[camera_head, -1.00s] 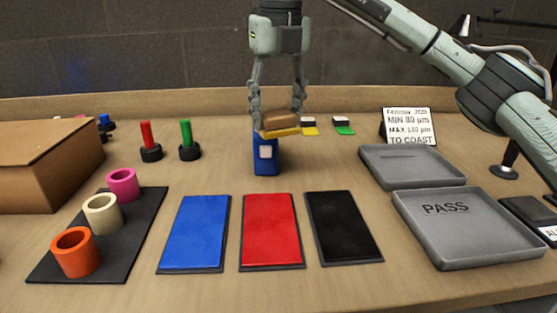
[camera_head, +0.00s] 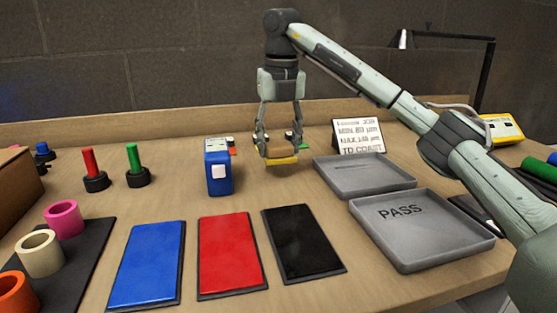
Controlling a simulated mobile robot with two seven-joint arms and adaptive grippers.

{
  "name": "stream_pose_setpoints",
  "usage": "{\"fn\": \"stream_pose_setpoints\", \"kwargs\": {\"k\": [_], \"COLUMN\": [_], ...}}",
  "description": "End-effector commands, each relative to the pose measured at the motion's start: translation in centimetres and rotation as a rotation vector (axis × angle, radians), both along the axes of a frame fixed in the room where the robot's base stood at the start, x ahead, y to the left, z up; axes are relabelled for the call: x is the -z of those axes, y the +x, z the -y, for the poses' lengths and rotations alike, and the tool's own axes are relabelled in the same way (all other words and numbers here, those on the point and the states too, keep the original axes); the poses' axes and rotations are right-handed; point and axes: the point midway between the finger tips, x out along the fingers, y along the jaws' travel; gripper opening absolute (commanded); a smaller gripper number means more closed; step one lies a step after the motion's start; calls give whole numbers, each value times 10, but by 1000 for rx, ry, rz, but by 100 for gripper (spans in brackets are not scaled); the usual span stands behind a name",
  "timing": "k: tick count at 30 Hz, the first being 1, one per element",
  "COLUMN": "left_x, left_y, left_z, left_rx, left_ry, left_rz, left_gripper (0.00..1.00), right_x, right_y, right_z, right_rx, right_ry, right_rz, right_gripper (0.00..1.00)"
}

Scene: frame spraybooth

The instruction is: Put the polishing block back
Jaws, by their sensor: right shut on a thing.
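The polishing block, brown on top with a yellow underside (camera_head: 281,161), is between the fingers of my right gripper (camera_head: 281,150). My right gripper is shut on it, pointing down. The block is low over the back of the table, right of the blue box-shaped device (camera_head: 218,170). I cannot tell whether it touches the table. The gripper and block cover part of the small coloured pads behind; a bit of green (camera_head: 302,147) and a bit of red (camera_head: 232,148) show. My left gripper is not in view.
The grey tray (camera_head: 364,178) and PASS tray (camera_head: 422,226) lie to the right, below the sign (camera_head: 358,135). Blue (camera_head: 146,265), red (camera_head: 229,257) and black (camera_head: 302,242) panels lie in front. Red (camera_head: 90,170) and green (camera_head: 135,166) handled tools stand left.

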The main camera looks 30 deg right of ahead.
Motion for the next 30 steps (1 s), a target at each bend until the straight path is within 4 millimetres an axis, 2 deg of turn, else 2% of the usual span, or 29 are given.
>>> {"fn": "stream_pose_setpoints", "kwargs": {"k": [8, 19, 20, 21, 25, 30], "left_x": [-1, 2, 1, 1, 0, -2], "left_y": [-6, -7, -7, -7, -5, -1], "left_z": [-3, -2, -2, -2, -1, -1], "left_rx": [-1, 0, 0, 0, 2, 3], "left_ry": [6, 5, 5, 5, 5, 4], "left_rz": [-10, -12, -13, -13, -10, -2], "left_gripper": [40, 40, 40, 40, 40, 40], "right_x": [36, 41, 42, 41, 41, 41], "right_y": [-1, 0, 0, 0, 0, 0], "right_z": [0, 0, 0, 0, 0, -1], "right_rx": [-1, -1, -1, -1, -1, -1], "right_ry": [-1, 0, 0, 0, 0, 0], "right_rz": [-2, -1, -1, -1, -1, -1], "right_gripper": [24, 24, 52, 57, 72, 72]}}
